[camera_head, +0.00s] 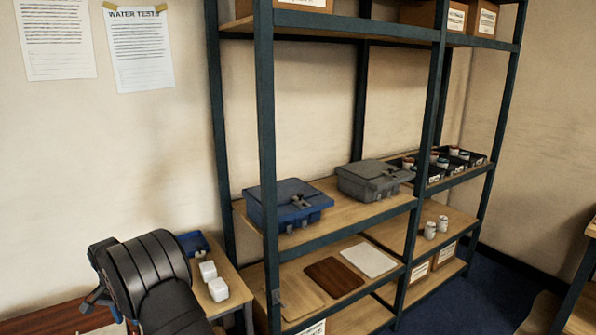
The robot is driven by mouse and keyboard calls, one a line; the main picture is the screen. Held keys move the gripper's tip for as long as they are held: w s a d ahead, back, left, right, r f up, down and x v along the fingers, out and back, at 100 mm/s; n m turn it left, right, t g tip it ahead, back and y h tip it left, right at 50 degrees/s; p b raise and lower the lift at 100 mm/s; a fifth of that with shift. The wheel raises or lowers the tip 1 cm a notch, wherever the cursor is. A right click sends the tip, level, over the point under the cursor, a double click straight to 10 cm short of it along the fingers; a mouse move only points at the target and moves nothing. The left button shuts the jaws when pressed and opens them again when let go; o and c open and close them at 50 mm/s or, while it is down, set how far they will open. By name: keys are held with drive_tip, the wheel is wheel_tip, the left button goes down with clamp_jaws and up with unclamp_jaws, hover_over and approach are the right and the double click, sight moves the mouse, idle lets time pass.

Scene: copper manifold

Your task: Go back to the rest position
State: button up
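My arm (150,275) shows at the lower left as a black ribbed, rounded link. Dark metal parts that look like my gripper (97,299) stick out at its left side, mostly hidden behind the link. I cannot make out both fingertips, or whether anything is between them. The arm is in front of a small side table (232,292), to the left of the shelving.
A blue tray (193,243) and white blocks (218,289) are on the side table. Dark metal shelving (267,150) holds a blue case (289,203), a grey case (372,181), boards (334,278) and white jars (430,230). A reddish-brown surface (45,318) is at bottom left.

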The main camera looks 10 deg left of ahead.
drive_tip(key=shift+r, duration=2.2)
drive_tip(key=o, duration=1.4)
drive_tip(key=shift+o, duration=0.3)
drive_tip(key=s+d+n, duration=0.5)
drive_tip(key=s+n, duration=0.1)
drive_tip(key=s, duration=0.3)
drive_tip(key=shift+s+r, duration=0.3)
drive_tip(key=shift+r, duration=0.1)
wheel_tip(320, 180, down, 10)
drive_tip(key=shift+s+d+n, duration=0.25)
drive_tip(key=shift+n, duration=0.15)
wheel_tip(320, 180, up, 10)
